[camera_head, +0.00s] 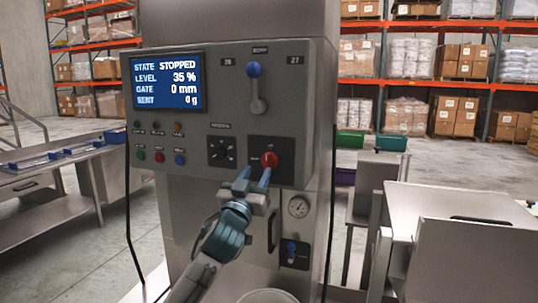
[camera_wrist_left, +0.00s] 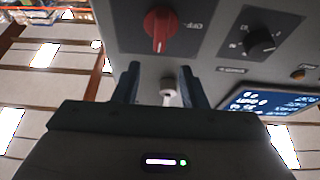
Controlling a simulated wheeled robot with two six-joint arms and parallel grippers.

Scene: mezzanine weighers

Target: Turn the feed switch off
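A red rotary switch (camera_head: 269,159) sits on a dark plate at the lower right of the grey control panel (camera_head: 215,75). In the left wrist view the red switch (camera_wrist_left: 159,27) is at top centre. Its handle bar runs up and down there, with "OFF" printed upside down to its right. I cannot read its other label. My left gripper (camera_head: 255,177) is open and empty, just below and in front of the red switch in the head view. Its fingers (camera_wrist_left: 161,78) stand apart in the wrist view, with no visible contact. My right gripper is not in view.
Left of the red switch is a black selector (camera_head: 222,151). Above is a blue-knobbed lever (camera_head: 254,72). The display (camera_head: 167,82) reads "STOPPED", level 35 %, gate 0 mm. Several small buttons and lamps sit under it.

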